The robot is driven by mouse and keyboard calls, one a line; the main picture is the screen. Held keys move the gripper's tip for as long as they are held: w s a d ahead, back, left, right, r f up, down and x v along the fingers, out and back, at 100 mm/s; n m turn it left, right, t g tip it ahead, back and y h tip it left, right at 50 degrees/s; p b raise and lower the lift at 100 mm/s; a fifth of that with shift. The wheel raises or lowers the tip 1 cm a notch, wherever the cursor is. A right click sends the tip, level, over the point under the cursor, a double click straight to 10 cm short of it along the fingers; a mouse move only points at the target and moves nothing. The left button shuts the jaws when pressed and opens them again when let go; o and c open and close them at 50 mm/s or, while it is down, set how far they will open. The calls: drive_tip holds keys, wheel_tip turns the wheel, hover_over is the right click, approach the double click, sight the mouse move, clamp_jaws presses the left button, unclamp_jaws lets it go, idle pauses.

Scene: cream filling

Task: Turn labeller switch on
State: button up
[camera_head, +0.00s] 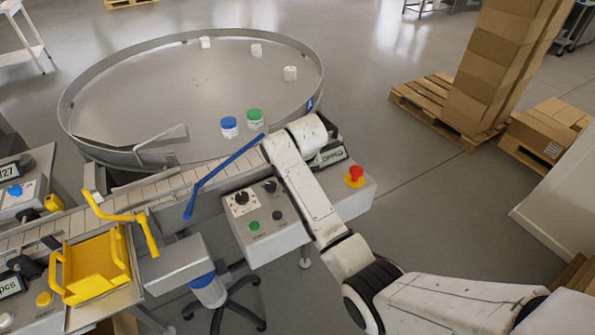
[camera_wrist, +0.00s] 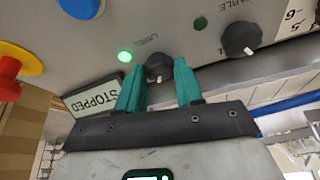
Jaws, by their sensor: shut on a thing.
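The labeller switch (camera_wrist: 158,66), a black knob on the grey panel, sits between the teal fingers of my gripper (camera_wrist: 157,77) in the wrist view. The fingers are shut on it from both sides. Its label is upside down and partly readable. A green lamp (camera_wrist: 125,56) beside it glows brightly. A display (camera_wrist: 93,95) reads "STOPPED", also upside down. In the head view, my arm hides the switch and my gripper.
A second black knob (camera_wrist: 241,39), labelled "TABLE", has a darker green lamp (camera_wrist: 200,23) nearby. A red emergency stop (camera_head: 354,175) is at the panel's right end. A blue bar (camera_head: 222,172) crosses the conveyor by the round table (camera_head: 190,80). Blue-lidded (camera_head: 229,127) and green-lidded (camera_head: 254,119) jars stand there.

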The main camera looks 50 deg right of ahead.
drive_tip(key=o, duration=1)
drive_tip(key=shift+r, duration=0.1)
drive_tip(key=v, duration=1)
drive_tip(key=shift+s+r+b, duration=0.15)
drive_tip(key=shift+r+b, duration=0.15)
drive_tip(key=shift+b, duration=0.05)
drive_tip(key=shift+a+f, duration=0.1)
drive_tip(key=shift+n+g+y, duration=0.3)
drive_tip(key=shift+n+y, duration=0.1)
drive_tip(key=shift+n, duration=0.2)
drive_tip(key=s+a+f, duration=0.1)
drive_tip(key=f, duration=0.1)
drive_tip(key=s+a+f, duration=0.3)
drive_tip(key=s+f, duration=0.1)
drive_tip(key=shift+a+f, duration=0.15)
drive_tip(key=shift+a, duration=0.05)
drive_tip(key=s+a+f+n, duration=0.1)
drive_tip(key=s+a+f, duration=0.2)
drive_tip(key=s, duration=0.5)
drive_tip(key=s+a+f+n+g+y, duration=0.1)
drive_tip(key=s+a+f, duration=0.3)
drive_tip(key=s, duration=0.5)
drive_tip(key=s+a+f+n+g, duration=0.1)
drive_tip(key=s+a+f+n, duration=0.1)
drive_tip(key=s, duration=0.6)
drive_tip(key=shift+s+a+f+n, duration=0.3)
drive_tip(key=shift+s+a+f, duration=0.1)
drive_tip(key=shift+a+f, duration=0.35)
